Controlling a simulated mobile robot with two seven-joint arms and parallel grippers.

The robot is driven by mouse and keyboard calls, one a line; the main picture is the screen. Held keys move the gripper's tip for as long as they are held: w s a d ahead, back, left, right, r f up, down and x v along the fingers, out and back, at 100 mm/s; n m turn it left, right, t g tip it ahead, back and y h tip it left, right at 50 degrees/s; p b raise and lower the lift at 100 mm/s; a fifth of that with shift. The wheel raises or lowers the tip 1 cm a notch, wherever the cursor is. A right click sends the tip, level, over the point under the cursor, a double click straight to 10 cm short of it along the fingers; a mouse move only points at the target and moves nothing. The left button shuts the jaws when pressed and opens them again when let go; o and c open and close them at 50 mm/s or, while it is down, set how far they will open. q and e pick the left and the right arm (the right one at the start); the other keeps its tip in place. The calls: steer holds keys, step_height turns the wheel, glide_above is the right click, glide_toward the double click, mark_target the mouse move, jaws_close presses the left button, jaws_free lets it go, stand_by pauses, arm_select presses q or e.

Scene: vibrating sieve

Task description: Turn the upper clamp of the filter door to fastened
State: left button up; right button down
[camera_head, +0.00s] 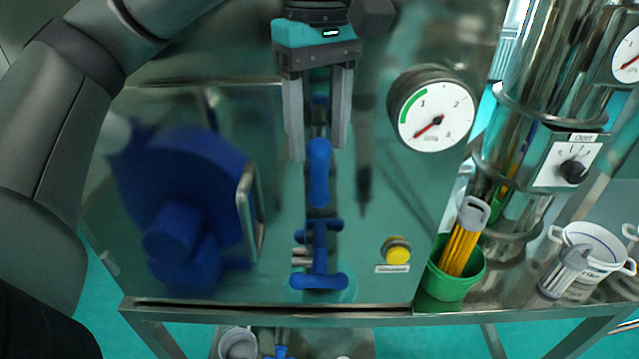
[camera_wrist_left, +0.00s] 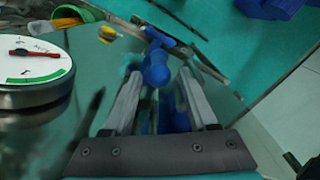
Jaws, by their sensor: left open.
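The upper clamp (camera_head: 318,165) is a blue rounded handle on the steel front of the machine, to the right of the metal door handle (camera_head: 253,212). My left gripper (camera_head: 319,150) comes down from above with its two grey fingers apart, one on each side of the clamp's upper end. In the left wrist view the blue knob of the clamp (camera_wrist_left: 155,70) shows between the open fingertips (camera_wrist_left: 160,82). I cannot tell whether the fingers touch it. Another blue clamp (camera_head: 320,280) is lower down. My right gripper is not in view.
A pressure gauge (camera_head: 433,113) sticks out right of my gripper. A yellow button (camera_head: 397,253) sits lower right. A green cup (camera_head: 452,283) with yellow sticks and a white pot (camera_head: 590,250) stand on the right. A large blue shape (camera_head: 185,200) on the left looks blurred.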

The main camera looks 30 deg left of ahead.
arm_select(q)
steer(key=b, duration=0.1)
glide_above(319, 206)
steer(key=f, duration=0.3)
steer(key=w+f, duration=0.1)
steer(key=f, duration=0.1)
steer(key=shift+a, duration=0.3)
steer(key=shift+f+b, duration=0.35)
steer(key=shift+f, duration=0.8)
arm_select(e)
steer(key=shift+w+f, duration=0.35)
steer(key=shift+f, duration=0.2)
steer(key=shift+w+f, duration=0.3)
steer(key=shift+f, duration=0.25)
arm_select(q)
jaws_close()
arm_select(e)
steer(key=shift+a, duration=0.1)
